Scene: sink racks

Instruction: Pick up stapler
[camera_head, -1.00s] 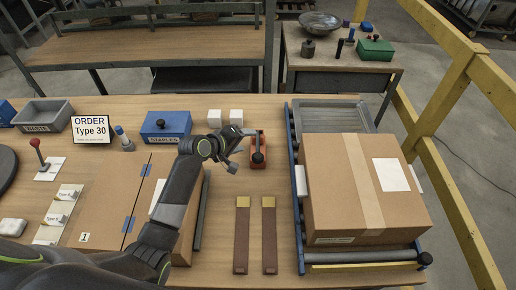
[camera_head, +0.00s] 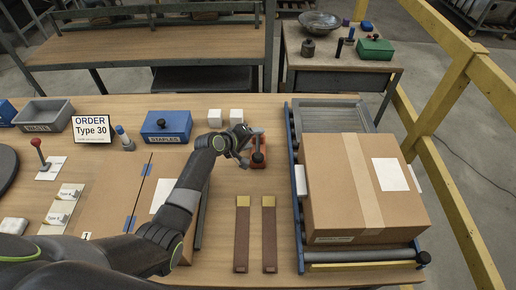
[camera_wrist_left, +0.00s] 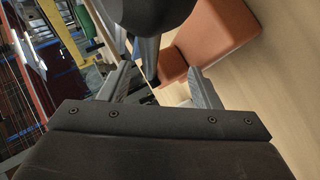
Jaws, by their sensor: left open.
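The stapler (camera_head: 258,158), with an orange-red base and a black handle, stands on the wooden table left of the large carton. My left gripper (camera_head: 243,155) is at the stapler's left side, close to its handle. In the left wrist view the gripper (camera_wrist_left: 160,90) shows its two grey fingers apart. The stapler's orange base (camera_wrist_left: 215,38) and a rounded black part fill the top of that view, just beyond the fingertips. Whether a finger touches the stapler cannot be told. My right gripper is out of view.
A large carton (camera_head: 345,205) sits on the roller conveyor (camera_head: 298,225) to the right. Two brown strips (camera_head: 242,235) lie in front of the stapler. Two white blocks (camera_head: 236,116) and the blue STAPLES box (camera_head: 166,124) are behind and left. A flat carton (camera_head: 120,195) lies left.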

